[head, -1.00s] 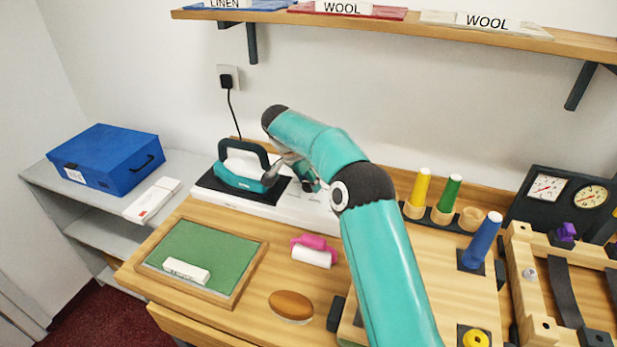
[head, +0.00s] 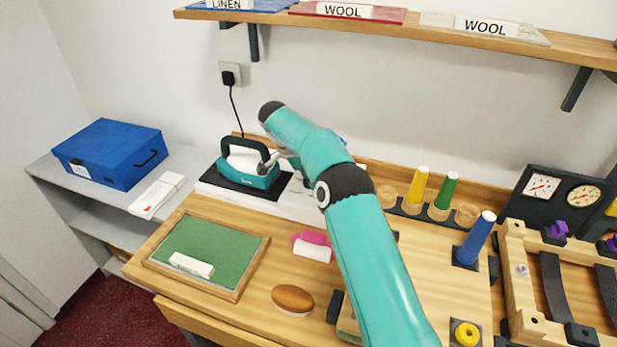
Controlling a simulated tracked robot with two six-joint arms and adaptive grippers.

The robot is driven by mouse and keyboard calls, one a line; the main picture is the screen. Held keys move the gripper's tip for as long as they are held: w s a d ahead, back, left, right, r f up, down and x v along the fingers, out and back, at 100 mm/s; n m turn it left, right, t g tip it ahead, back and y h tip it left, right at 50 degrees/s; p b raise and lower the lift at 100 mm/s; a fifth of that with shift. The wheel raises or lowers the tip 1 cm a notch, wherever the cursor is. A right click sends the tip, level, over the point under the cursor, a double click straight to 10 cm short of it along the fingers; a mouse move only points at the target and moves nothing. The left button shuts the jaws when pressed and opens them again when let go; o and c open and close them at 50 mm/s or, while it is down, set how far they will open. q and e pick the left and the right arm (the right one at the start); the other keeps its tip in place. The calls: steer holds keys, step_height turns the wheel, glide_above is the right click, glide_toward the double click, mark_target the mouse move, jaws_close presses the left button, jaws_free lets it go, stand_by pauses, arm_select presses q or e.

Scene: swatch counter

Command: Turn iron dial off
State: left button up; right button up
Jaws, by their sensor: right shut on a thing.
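A teal iron (head: 246,177) with a white middle and a dark handle stands on a black plate at the left end of a white base, at the back of the counter. My right gripper (head: 267,165) is at the right end of the iron, below the handle. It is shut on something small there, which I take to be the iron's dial. The dial itself is hidden by the fingers, so its setting cannot be read. My right arm covers the right part of the white base. My left gripper is not in view.
A green board (head: 205,255) with a white eraser, a pink-and-white roller (head: 312,246) and a brown brush (head: 292,299) lie in front. Coloured cones (head: 445,193) and gauges stand right. A cord (head: 236,112) runs from the wall socket behind the iron.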

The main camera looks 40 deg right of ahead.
steer(key=o, duration=1.1)
steer(key=shift+v, duration=3.7)
steer(key=shift+f, duration=0.1)
steer(key=shift+a, duration=0.1)
